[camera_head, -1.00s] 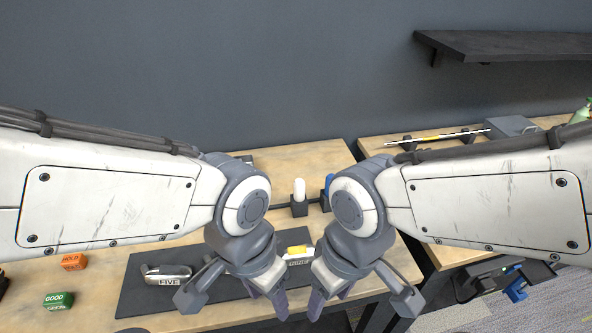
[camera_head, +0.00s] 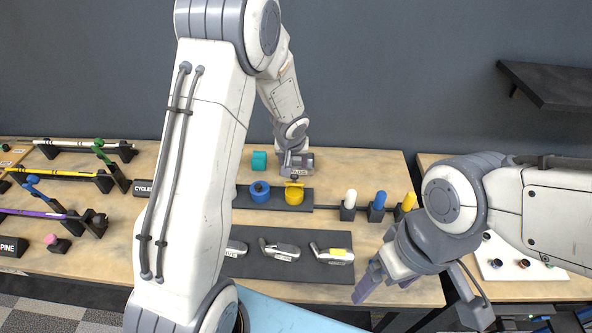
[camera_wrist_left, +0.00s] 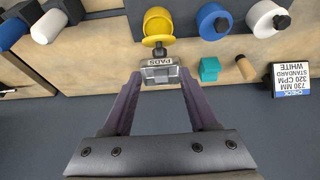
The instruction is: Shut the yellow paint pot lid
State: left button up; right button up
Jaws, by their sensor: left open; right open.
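The yellow paint pot (camera_head: 293,196) stands on a dark strip on the bench. Its yellow lid (camera_wrist_left: 158,41) appears raised at the pot's side in the left wrist view, with a dark knob on it. The pot's body (camera_wrist_left: 158,20) shows beyond the lid. My left gripper (camera_head: 291,158) is open behind the pot, on the wall side. In the left wrist view its fingers (camera_wrist_left: 160,78) point toward the lid, with a grey PADS box (camera_wrist_left: 160,72) seen between the tips. Contact cannot be told. My right gripper (camera_head: 386,284) is open and empty over the bench's front right.
A blue pot (camera_head: 259,192) and a white pot (camera_wrist_left: 266,18) stand beside the yellow one. A teal block (camera_head: 258,161) lies behind. Upright grips (camera_head: 376,207) stand to the right. Club heads lie on a dark mat (camera_head: 290,268) in front.

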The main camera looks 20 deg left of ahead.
aim_at(294, 175)
pick_arm(q)
jog(key=b+x, duration=0.2)
jog(key=x, duration=0.6)
jog(key=shift+w+f, duration=0.1)
jog(key=shift+f, duration=0.3)
